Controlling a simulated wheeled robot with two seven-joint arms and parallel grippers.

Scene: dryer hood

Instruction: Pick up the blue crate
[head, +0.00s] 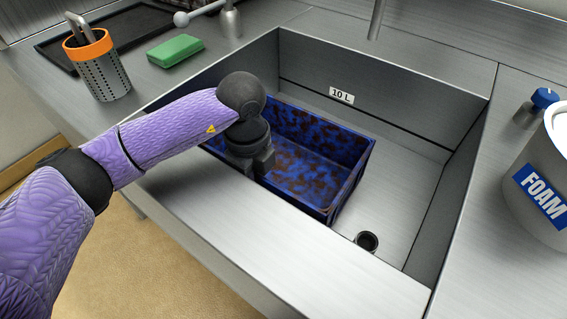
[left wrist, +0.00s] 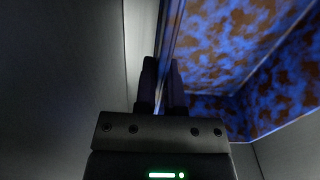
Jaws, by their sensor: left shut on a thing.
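The blue crate (head: 316,160) has brown blotches and sits inside the metal sink, towards its left side. My left gripper (head: 248,170) reaches down from above at the crate's near left wall. In the left wrist view, the gripper (left wrist: 165,92) is shut on the rim of the crate's wall, one finger on each side. The crate's mottled inside (left wrist: 225,50) shows to the right of the fingers. In the head view my forearm and wrist hide the crate's left part. My right gripper is not in view.
A green block (head: 175,50) and a perforated holder (head: 98,68) stand at the left. A FOAM container (head: 535,190) stands at the right.

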